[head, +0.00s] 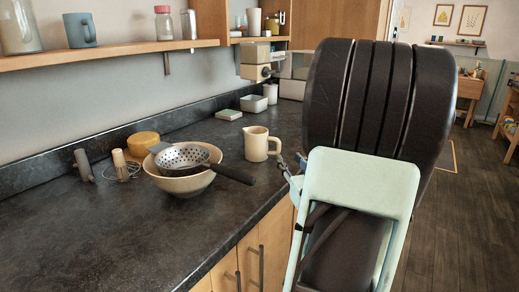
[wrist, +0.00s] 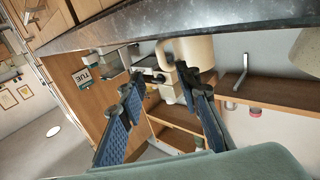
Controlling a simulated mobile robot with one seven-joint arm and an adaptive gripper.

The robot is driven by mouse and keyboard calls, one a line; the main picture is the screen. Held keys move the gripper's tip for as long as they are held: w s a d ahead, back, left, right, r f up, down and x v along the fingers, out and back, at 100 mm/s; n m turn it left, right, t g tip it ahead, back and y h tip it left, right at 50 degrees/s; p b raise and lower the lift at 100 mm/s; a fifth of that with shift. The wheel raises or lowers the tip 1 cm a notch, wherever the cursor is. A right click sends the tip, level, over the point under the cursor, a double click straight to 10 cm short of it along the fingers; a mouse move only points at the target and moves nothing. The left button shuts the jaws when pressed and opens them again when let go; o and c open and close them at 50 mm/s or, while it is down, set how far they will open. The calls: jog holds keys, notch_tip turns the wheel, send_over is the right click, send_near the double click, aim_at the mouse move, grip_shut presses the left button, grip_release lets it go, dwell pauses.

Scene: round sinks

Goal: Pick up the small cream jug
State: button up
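The small cream jug (head: 257,144) stands upright on the dark counter, its handle on the right side facing my arm. In the wrist view the jug (wrist: 187,48) shows at the top, just past the fingertips and more toward the right finger. My gripper (wrist: 163,78) is open, with its blue-padded fingers spread and nothing held between them. I cannot tell whether the right finger touches the jug. In the head view only a small part of my gripper shows, right of the jug; my arm hides the rest.
A cream bowl (head: 184,183) with a dark-handled strainer (head: 182,156) stands left of the jug, the handle pointing toward it. A whisk (head: 122,166) and a yellow round item (head: 143,143) are farther left. A wooden shelf (head: 110,56) runs above. The front-left counter is clear.

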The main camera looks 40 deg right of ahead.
aim_at(280, 148)
jog(key=b+x, duration=0.1)
jog(key=x, duration=0.7)
jog(key=shift+a+f, duration=0.1)
grip_shut()
